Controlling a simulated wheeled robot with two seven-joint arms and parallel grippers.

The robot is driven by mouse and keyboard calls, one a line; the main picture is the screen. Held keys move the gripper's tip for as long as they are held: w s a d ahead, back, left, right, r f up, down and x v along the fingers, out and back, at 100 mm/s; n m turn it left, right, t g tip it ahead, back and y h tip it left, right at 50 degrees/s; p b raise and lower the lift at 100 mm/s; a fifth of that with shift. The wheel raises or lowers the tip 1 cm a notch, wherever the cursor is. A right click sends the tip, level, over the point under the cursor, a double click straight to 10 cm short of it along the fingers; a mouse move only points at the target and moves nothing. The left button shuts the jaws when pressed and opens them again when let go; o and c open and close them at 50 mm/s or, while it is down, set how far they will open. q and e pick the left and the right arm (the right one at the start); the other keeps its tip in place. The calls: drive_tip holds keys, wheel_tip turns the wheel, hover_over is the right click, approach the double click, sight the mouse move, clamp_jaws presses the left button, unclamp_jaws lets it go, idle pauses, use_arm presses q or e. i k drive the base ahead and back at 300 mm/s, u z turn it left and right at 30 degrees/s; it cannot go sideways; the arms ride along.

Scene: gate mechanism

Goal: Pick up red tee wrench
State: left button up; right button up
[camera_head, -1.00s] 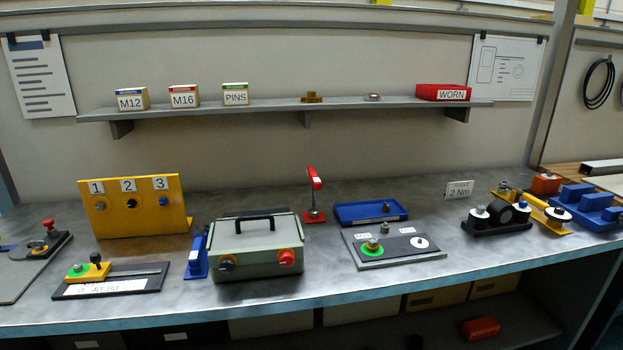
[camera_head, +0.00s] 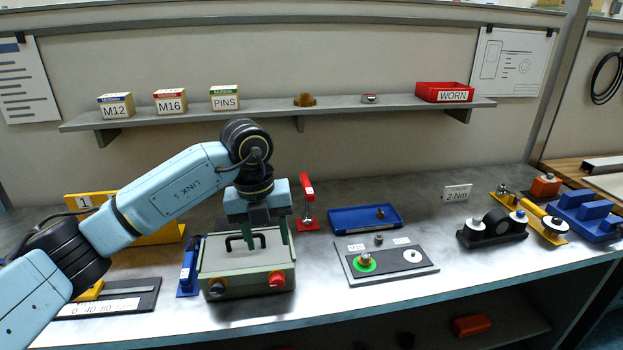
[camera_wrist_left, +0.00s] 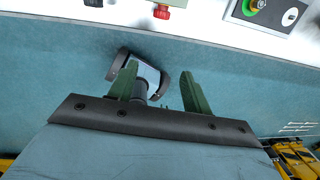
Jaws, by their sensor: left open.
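The red tee wrench appears to be the red-handled tool (camera_head: 307,188) standing upright on a small red base, just right of the green-grey box in the head view. My left gripper (camera_head: 257,236) hangs pointing down in front of the box, left of the red tool and apart from it. Its green fingers are spread. In the wrist view the open fingers (camera_wrist_left: 158,70) show with a grey and black part between or beyond them that I cannot identify. The red tool is not seen in the wrist view. My right gripper is not in view.
The box (camera_head: 247,283) has a black handle and two knobs. A blue tray (camera_head: 352,222) lies right of the red tool, with a grey plate (camera_head: 395,268) in front. The shelf (camera_head: 330,109) runs above.

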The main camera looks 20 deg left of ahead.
sight(306, 219)
drive_tip(key=i, duration=1.2)
